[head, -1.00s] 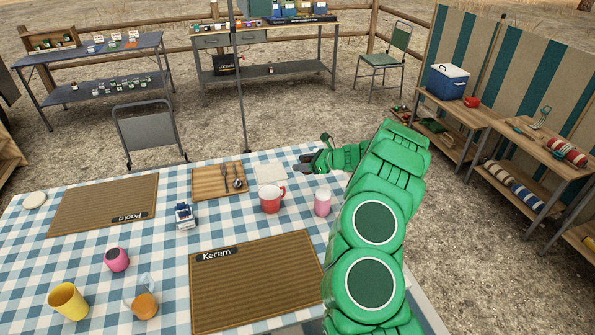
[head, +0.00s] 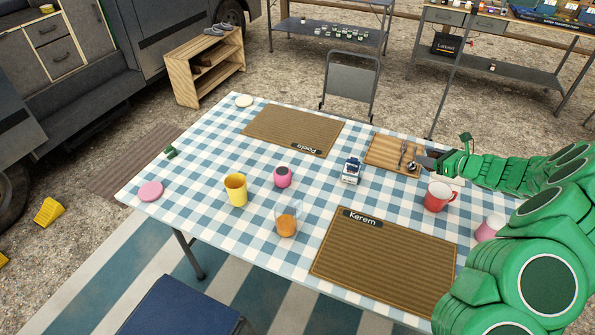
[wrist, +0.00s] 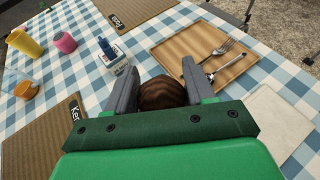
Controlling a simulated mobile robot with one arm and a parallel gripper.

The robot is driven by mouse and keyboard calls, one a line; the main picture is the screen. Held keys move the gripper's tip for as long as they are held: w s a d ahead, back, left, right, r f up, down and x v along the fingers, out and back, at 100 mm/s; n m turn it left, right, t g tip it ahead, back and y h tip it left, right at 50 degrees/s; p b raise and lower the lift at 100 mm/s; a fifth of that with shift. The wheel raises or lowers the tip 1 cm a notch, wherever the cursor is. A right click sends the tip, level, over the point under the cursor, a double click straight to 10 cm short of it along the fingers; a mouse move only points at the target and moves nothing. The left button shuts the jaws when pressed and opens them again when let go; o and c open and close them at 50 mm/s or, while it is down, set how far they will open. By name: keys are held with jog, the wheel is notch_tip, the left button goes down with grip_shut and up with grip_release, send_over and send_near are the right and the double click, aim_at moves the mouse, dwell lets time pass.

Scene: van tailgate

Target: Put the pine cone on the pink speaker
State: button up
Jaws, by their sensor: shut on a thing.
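The pine cone (wrist: 163,92) is a brown, ridged, rounded thing between my gripper's grey fingers in the wrist view. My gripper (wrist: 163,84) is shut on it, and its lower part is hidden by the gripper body. In the head view my gripper (head: 424,160) is by the right end of the wooden board, and the cone is hard to make out there. The pink speaker (head: 283,177) is a small rounded body with a dark top, standing on the checked tablecloth left of my gripper. It also shows at the upper left of the wrist view (wrist: 65,43), apart from the gripper.
A yellow cup (head: 236,190) and a glass with orange contents (head: 286,220) stand near the speaker.

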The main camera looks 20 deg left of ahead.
jog(key=s+a+r+n+g+y, duration=0.1)
jog(key=s+a+r+n+g, duration=0.1)
jog(key=s+a, duration=0.9)
jog(key=s+a+r+n+g, duration=0.2)
jog(key=s+a, duration=0.4)
jog(key=a, duration=0.9)
jog(key=s+a+r+n+g+y, duration=0.1)
jog(key=s+a+r+n+g, duration=0.15)
jog(key=s+a, duration=0.85)
send_over(278, 169)
jog(key=s+d, duration=0.3)
jog(key=s, duration=0.1)
jog(key=shift+m, duration=0.35)
jog(key=f, duration=0.4)
jog(key=shift+d+f, duration=0.15)
jog(key=shift+d, duration=0.05)
jog(key=f, duration=0.1)
jog(key=w+a+f, duration=0.1)
jog(key=f, duration=0.1)
jog(key=w+a+f, duration=0.1)
jog(key=shift+w+a+f, duration=0.15)
jog(key=shift+w+f, duration=0.05)
jog(key=shift+w, duration=0.05)
jog(key=shift+w+a+f, duration=0.35)
jog(key=shift+w+f, duration=0.2)
jog(key=shift+w+a+f, duration=0.1)
jog(key=shift+f, duration=1.65)
jog(key=shift+f, duration=0.1)
